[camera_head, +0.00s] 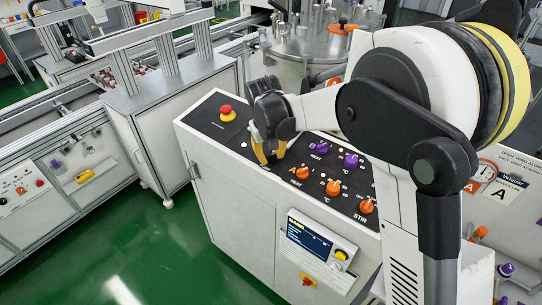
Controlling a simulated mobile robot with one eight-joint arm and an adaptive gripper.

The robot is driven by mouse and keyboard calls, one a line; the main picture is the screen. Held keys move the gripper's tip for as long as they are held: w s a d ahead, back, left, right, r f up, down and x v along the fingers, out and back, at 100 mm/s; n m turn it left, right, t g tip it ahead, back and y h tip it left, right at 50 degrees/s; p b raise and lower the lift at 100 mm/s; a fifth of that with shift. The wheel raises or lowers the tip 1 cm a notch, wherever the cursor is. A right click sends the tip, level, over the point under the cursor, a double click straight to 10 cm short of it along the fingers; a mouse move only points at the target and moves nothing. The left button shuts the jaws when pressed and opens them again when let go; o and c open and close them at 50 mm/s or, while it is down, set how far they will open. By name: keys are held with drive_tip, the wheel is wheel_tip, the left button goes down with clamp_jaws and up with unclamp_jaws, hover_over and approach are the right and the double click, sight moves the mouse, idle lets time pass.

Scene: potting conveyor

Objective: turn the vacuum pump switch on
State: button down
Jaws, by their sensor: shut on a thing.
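My gripper (268,155) points down at the dark control panel (208,122) on top of the white cabinet, between the red emergency button and the orange and purple knobs. Its yellow-tipped fingers are shut at the panel surface, on what appears to be the vacuum pump switch. The fingers cover that switch, so I cannot see its label or whether it is on or off.
Orange knobs (303,173) and purple knobs (351,160) are close on the right. A metal vessel (308,45) stands behind. Green floor is clear at lower left.

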drive_tip(key=c, duration=1)
unclamp_jaws()
drive_tip(key=shift+c, duration=0.2)
drive_tip(key=v, duration=1.2)
drive_tip(key=s+d+f+m+t+b, duration=0.2)
drive_tip(key=s+d+b, duration=0.5)
drive_tip(key=s+d, duration=0.5)
drive_tip(key=s+d+f+m+t+b, duration=0.2)
drive_tip(key=s+d+f+b, duration=0.3)
drive_tip(key=s+f, duration=0.5)
drive_tip(key=s+d, duration=0.2)
drive_tip(key=shift+s+t+y, duration=0.35)
drive_tip(key=shift+t+y, duration=0.05)
